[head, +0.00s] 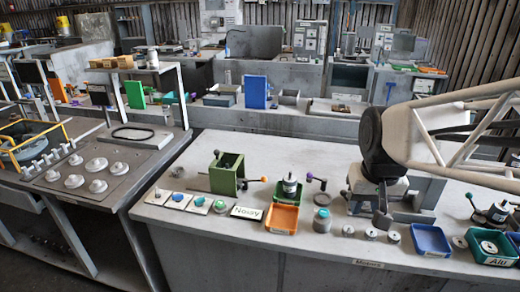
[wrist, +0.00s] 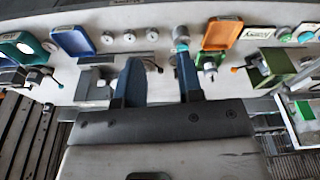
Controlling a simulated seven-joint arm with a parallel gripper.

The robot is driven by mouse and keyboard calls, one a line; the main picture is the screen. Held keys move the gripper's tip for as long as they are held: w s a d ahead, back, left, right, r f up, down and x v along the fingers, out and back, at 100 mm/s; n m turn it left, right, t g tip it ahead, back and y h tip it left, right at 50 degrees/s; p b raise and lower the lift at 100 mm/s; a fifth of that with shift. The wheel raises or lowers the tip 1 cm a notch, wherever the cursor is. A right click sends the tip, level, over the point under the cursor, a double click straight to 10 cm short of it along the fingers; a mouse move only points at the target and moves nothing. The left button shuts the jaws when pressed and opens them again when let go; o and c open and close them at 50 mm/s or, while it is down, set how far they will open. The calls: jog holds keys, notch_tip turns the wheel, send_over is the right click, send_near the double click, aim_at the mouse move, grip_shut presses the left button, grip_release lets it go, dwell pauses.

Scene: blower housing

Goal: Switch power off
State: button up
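In the wrist view this plate (wrist: 258,33) and a teal button (wrist: 285,33) show at the upper right. My gripper (wrist: 160,78) is open and empty, its two dark fingers apart. It hangs well right of the controls, over the bench's middle.
A green housing (head: 227,174) stands behind the controls. An orange tray (head: 282,218), a blue tray (head: 431,240) and a green tray marked "Alu" (head: 492,248) line the front edge. Several grey discs and a grey cylinder (head: 322,221) lie between. A grey device (head: 427,192) is near my gripper.

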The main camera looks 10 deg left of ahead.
jog(key=w+a+f+n, duration=0.1)
jog(key=w+a+f, duration=0.1)
jog(key=w+a, duration=0.75)
jog(key=n+g, duration=0.2)
jog(key=n, duration=0.2)
send_near(200, 201)
jog(key=f, duration=0.5)
jog(key=shift+w+a+f, duration=0.25)
jog(key=shift+a+f, duration=0.05)
jog(key=shift+a, duration=0.05)
jog(key=shift+f, duration=0.2)
